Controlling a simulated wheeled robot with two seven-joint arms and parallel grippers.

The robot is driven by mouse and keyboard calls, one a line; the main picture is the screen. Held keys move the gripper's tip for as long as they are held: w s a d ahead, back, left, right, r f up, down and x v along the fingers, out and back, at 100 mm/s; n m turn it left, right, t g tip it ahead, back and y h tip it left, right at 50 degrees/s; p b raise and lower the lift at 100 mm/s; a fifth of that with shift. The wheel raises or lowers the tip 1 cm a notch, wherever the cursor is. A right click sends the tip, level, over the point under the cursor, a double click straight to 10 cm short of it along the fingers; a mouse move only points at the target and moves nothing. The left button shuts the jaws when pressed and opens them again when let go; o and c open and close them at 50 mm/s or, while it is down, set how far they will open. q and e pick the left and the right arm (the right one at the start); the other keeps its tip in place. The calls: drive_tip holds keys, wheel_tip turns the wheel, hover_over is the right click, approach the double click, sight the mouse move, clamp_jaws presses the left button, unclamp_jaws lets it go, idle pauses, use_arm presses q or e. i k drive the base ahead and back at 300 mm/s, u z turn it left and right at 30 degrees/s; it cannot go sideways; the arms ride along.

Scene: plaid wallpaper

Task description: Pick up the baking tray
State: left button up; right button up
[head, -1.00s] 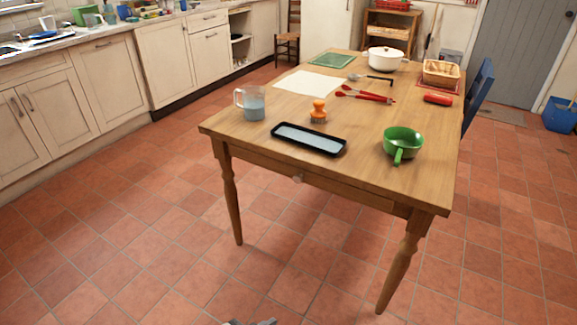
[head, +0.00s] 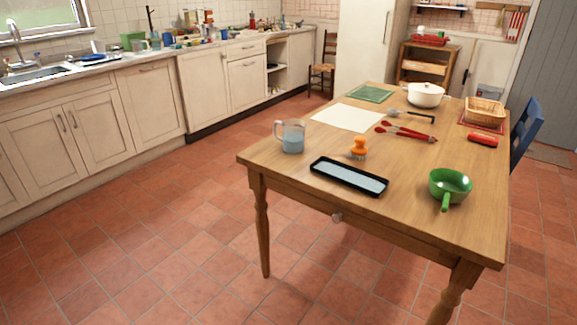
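The baking tray (head: 347,184) is a black, shallow, rectangular tray with a pale blue inside. It lies flat near the front edge of the wooden table (head: 420,215). Neither of my grippers shows in the head view.
Farther back on the table are a white sheet (head: 347,117), red tongs (head: 405,132), a white pot (head: 426,95) and a basket (head: 485,112). A blue chair (head: 525,129) stands at the right. The tiled floor (head: 170,260) before the table is clear.

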sight(373, 185)
drive_tip(key=u, duration=0.15)
drive_tip(key=i, duration=1.25)
drive_tip(key=z, duration=0.7)
